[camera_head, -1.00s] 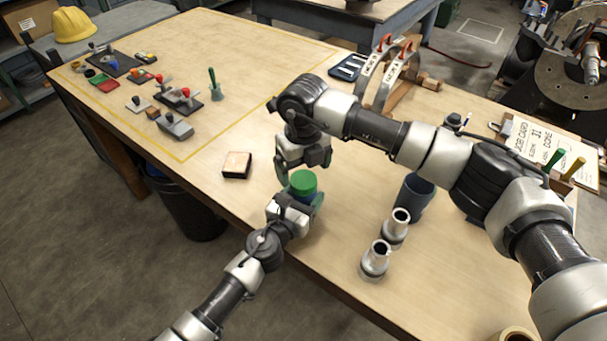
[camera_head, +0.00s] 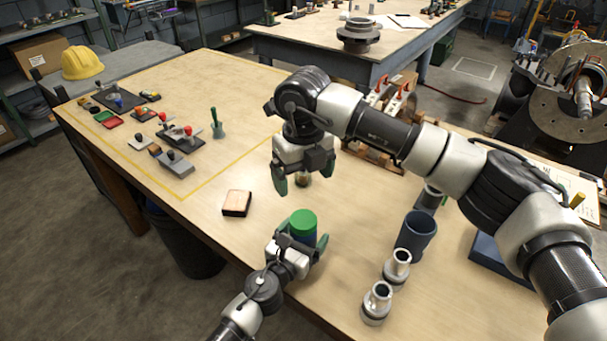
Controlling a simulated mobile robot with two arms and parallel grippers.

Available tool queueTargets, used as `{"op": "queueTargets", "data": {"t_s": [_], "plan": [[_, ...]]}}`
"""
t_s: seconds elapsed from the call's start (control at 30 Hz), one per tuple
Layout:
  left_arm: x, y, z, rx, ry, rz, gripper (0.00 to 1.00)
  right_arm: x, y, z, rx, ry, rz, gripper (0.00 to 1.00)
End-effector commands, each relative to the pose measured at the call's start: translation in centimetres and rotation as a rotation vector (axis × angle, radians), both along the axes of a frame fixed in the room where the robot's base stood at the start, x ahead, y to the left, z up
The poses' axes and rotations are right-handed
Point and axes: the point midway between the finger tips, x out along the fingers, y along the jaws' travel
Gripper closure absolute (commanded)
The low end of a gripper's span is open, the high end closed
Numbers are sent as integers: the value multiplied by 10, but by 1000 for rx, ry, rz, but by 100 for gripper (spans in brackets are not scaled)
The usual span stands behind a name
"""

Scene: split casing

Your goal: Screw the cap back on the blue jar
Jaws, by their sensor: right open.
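The blue jar (camera_head: 309,239) stands upright between the fingers of my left gripper (camera_head: 300,245), near the table's front edge; much of its body is hidden by that gripper. The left gripper looks shut around it. The green cap (camera_head: 302,222) sits on top of the jar and looks level; how tightly it is seated cannot be told. My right gripper (camera_head: 304,178) is open, pointing down, above and behind the cap in the picture, apart from it. A small brownish round object (camera_head: 303,179) shows between its fingers, seemingly on the table beyond.
A wooden block (camera_head: 236,203) lies left of the jar. A dark blue cup (camera_head: 417,235) and two metal fittings (camera_head: 377,302) stand to the right.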

Motion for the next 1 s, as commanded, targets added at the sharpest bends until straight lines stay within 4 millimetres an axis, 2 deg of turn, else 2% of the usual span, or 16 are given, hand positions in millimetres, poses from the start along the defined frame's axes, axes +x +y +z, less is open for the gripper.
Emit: {"op": "queueTargets", "data": {"t_s": [0.37,0.47,0.8,1.0], "plan": [[-4,3,0,1,0,0,7,0,0,0,0,0,0,10],[-15,9,-1,1,0,0,7,0,0,1,0,0,0,10],[-74,41,-2,2,1,-2,7,0,0,-4,0,0,0,10],[-92,51,-1,0,1,0,7,0,0,-8,0,0,0,10]]}}
